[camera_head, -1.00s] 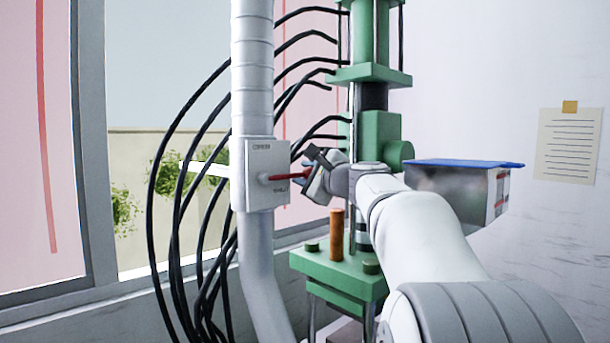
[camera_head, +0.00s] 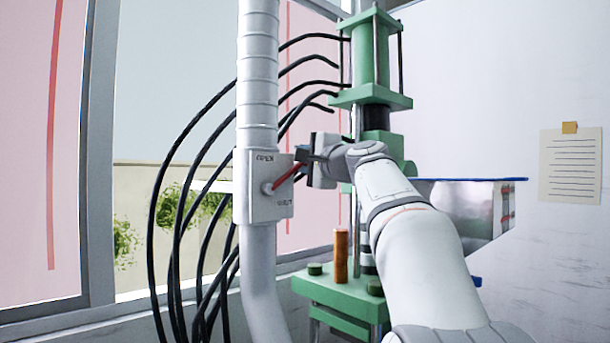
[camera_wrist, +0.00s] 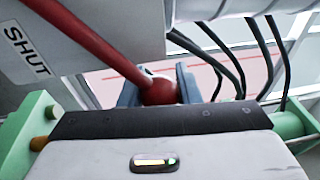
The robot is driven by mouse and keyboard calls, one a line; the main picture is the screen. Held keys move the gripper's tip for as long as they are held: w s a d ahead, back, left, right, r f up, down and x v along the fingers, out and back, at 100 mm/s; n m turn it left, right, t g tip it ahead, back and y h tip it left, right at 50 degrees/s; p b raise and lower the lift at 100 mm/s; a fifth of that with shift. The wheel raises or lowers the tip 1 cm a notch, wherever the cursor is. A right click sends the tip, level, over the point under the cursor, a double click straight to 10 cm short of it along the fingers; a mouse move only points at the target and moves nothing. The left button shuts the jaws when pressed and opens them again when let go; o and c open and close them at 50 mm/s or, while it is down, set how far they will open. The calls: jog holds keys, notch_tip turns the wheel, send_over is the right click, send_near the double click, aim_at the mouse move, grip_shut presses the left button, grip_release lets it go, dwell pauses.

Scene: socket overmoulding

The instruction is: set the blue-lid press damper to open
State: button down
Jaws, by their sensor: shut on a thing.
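The damper is a grey-white box (camera_head: 262,205) on the vertical duct, marked OPEN at its top and SHUT lower down. Its red lever (camera_head: 286,179) runs from the pivot on the box face up and to the right. My gripper (camera_head: 304,157) is shut on the lever's end. In the wrist view the red lever (camera_wrist: 105,45) ends in a round knob (camera_wrist: 159,92) between my gripper's fingers (camera_wrist: 158,85). The SHUT label (camera_wrist: 27,50) shows on the box there. The press (camera_head: 372,95) is green, with a blue-lidded hopper (camera_head: 470,205) partly behind my arm.
The ribbed duct (camera_head: 258,80) runs up and down through the box. Several black hoses (camera_head: 190,190) hang behind it to the left and join the press. An orange-brown cylinder (camera_head: 341,255) stands on the green press base (camera_head: 335,290). A note (camera_head: 570,168) is on the wall.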

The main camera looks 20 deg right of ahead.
jog(key=shift+s+a+r+n, duration=0.1)
jog(key=shift+a+r+n, duration=0.15)
jog(key=shift+r+n, duration=0.2)
jog(key=c, duration=1.1)
grip_release()
jog(key=shift+o, duration=0.2)
jog(key=b+v, duration=0.3)
jog(key=v, duration=0.5)
jog(key=shift+f, duration=0.1)
